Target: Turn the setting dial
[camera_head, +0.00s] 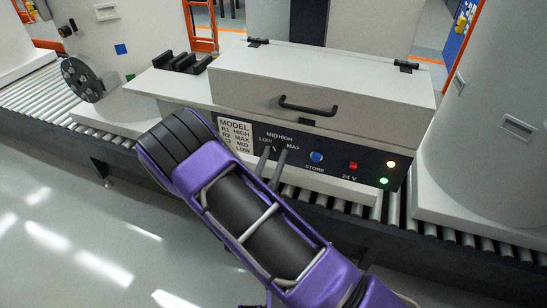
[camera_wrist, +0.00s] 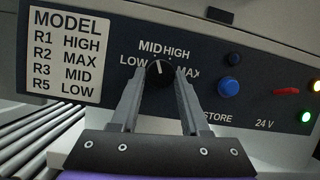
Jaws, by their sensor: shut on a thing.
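The setting dial (camera_wrist: 160,72) is a small black knob on the dark front panel, with LOW, MID, HIGH and MAX printed around it. A pale mark on it points roughly upward in the wrist view; I cannot tell the exact setting. My gripper (camera_wrist: 159,80) is shut on the dial, one finger on each side. In the head view my gripper (camera_head: 273,153) reaches the panel from below and mostly hides the dial. The MODEL label (camera_wrist: 67,55) left of the dial reads R1 HIGH, R2 MAX, R3 MID, R5 LOW.
Right of the dial are a blue STORE button (camera_head: 316,157), a red 24 V switch (camera_head: 353,166), an amber lamp (camera_head: 391,164) and a green lamp (camera_head: 383,181). A closed lid with a black handle (camera_head: 308,106) is above. A roller conveyor (camera_head: 470,240) runs underneath.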

